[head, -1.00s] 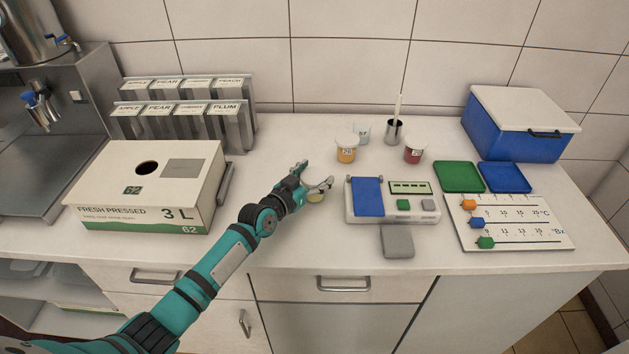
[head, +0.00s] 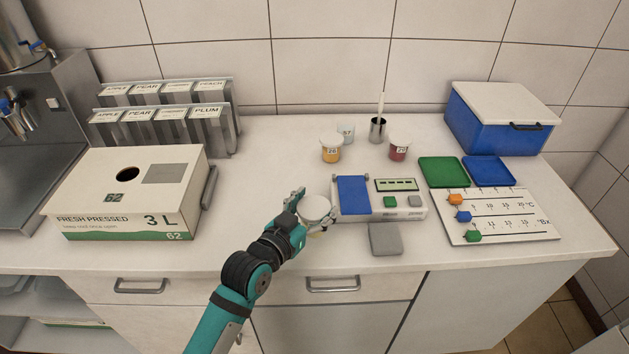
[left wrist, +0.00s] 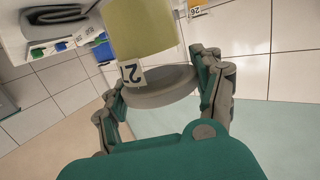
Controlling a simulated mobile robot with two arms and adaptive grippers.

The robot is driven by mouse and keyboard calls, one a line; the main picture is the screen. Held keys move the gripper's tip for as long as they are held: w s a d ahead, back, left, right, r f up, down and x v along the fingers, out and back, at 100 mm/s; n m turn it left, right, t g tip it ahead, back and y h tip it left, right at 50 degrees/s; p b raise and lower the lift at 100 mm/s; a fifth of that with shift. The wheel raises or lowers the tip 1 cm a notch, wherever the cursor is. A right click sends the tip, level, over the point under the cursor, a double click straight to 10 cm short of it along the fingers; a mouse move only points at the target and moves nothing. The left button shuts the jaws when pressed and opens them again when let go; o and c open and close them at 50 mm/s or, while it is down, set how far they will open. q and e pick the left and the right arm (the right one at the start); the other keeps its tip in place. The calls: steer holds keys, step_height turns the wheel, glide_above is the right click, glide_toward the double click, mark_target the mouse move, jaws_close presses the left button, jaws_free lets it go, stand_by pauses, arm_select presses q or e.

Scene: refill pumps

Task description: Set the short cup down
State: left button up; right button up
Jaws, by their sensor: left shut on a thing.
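My left gripper (head: 312,212) is shut on a pale yellow cup (left wrist: 140,28) with a numbered label and a wide whitish rim or lid. In the head view, the held cup's round white top (head: 315,207) shows between the fingers, just left of the grey device. In the left wrist view, the fingers (left wrist: 158,85) lie on either side of the rim. I cannot tell whether the cup's base touches the counter. My right gripper is not in view.
The device with the blue panel (head: 354,194) is close on the right, with a grey pad (head: 385,239) in front. An orange cup (head: 331,151), a pale cup (head: 346,131) and a red cup (head: 399,150) stand behind. A juice box (head: 130,205) is left. Counter between box and gripper is clear.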

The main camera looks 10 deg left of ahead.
arm_select(q)
steer(key=shift+s+d+r, duration=0.1)
steer(key=shift+s+d, duration=0.05)
steer(key=shift+s, duration=0.25)
steer(key=s+a+r+n+t+y, duration=0.1)
steer(key=s+a+r+n+y, duration=0.35)
steer(key=s, duration=0.45)
steer(key=s+a+f, duration=0.2)
steer(key=s, duration=0.6)
steer(key=shift+f+m, duration=0.4)
steer(key=shift+m, duration=0.05)
steer(key=shift+y, duration=0.25)
steer(key=shift+d, duration=0.1)
